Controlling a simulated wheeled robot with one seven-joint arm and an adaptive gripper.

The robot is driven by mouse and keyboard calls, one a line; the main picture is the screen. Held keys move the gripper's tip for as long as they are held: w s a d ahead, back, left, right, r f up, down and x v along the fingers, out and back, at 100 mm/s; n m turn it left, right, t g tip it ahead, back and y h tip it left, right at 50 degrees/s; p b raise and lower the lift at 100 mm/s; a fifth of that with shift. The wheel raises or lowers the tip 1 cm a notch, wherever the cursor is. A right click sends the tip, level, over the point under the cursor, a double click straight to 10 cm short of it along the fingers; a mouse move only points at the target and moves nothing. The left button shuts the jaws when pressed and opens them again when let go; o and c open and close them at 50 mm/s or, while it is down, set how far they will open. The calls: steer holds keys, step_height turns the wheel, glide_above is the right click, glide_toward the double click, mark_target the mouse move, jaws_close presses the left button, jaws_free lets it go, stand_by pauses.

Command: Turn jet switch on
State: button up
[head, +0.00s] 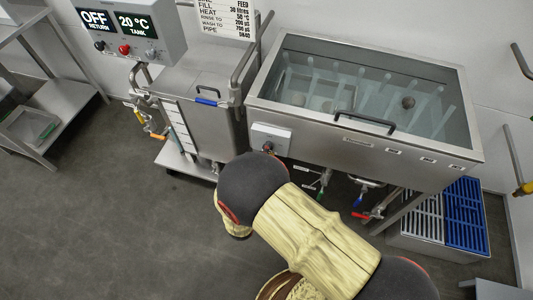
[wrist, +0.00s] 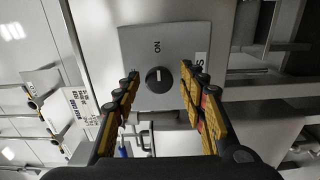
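The jet switch is a round black knob (wrist: 159,80) on a grey box, with the word ON printed beside it in the wrist view. A short light mark shows on the knob. The switch box (head: 271,138) sits on the front left of the glass-topped tank (head: 360,100) in the head view. My gripper (wrist: 156,80) is open, with one finger on each side of the knob. The fingers look apart from it; how far they are in depth I cannot tell. My arm hides most of the gripper in the head view.
A control panel (head: 128,30) reads OFF and 20 °C at the upper left, above a smaller steel tank (head: 205,120). Pipes and valves hang below the tanks. A crate with blue and white slats (head: 463,215) stands at the right. The floor (head: 110,215) at left is clear.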

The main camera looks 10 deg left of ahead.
stand_by(0.3)
steer(key=s, duration=0.8)
steer(key=s+a, duration=0.1)
steer(key=s, duration=0.3)
stand_by(0.4)
